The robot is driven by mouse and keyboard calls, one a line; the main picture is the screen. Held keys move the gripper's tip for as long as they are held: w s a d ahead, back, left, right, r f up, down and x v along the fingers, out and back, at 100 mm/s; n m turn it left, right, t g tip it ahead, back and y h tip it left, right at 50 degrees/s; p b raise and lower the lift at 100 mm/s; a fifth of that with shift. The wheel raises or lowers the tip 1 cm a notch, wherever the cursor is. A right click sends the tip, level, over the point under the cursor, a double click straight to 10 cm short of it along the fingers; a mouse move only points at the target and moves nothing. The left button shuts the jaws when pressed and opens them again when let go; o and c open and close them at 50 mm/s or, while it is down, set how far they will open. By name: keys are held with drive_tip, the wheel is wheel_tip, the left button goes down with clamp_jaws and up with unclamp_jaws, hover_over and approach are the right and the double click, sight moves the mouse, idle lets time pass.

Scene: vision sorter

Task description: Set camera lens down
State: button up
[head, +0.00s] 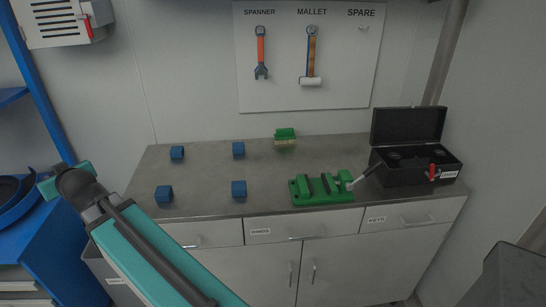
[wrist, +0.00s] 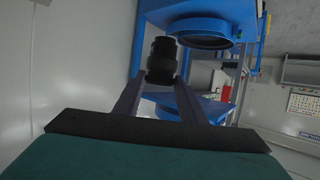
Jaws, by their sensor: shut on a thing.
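The camera lens (wrist: 162,55) is a black, ribbed cylinder in the wrist view. My gripper (wrist: 161,79) is shut on it, one finger on each side. The lens is held off any surface that I can make out, with a blue structure behind it. In the head view my teal arm reaches to the left; the lens and the fingers cannot be made out there.
A blue stand (wrist: 200,12) with a dark round ring (wrist: 202,37) is close beyond the lens.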

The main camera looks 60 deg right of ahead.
drive_tip(key=s+d+f+m+g+h+p, duration=0.1)
drive_tip(key=s+d+m+g+h, duration=0.15)
drive_tip(key=d, duration=0.95)
drive_tip(key=s+d+f+m+g+h, duration=0.1)
drive_tip(key=s+d+f+m+h, duration=0.2)
drive_tip(key=d, duration=1)
drive_tip(key=s+d+m+g+h+p, duration=0.1)
drive_tip(key=s+d+m+h, duration=0.25)
drive_tip(key=d, duration=0.85)
drive_tip(key=s+d+m+g+h+p, duration=0.1)
drive_tip(key=s+d+m+g+h, duration=0.15)
drive_tip(key=s+d, duration=0.5)
drive_tip(key=s+d+m+g+h, duration=0.1)
drive_tip(key=s+d+m+g, duration=0.25)
drive_tip(key=d, duration=0.65)
drive_tip(key=s+d+m+g, duration=0.2)
drive_tip(key=s+d, duration=0.4)
drive_tip(key=s, duration=0.4)
drive_tip(key=s+d+r+m+g+p, duration=0.1)
drive_tip(key=s+d+m+g, duration=0.2)
drive_tip(key=s+d, duration=0.4)
drive_tip(key=s+d+r+m+g+y, duration=0.1)
drive_tip(key=s+d+g, duration=0.4)
drive_tip(key=s, duration=0.9)
drive_tip(key=shift+d+m+p, duration=0.35)
drive_tip(key=shift+d+m, duration=0.55)
drive_tip(key=shift+d, duration=0.2)
drive_tip(key=shift+f, duration=0.1)
wheel_tip(320, 180, down, 6)
drive_tip(key=p, duration=0.2)
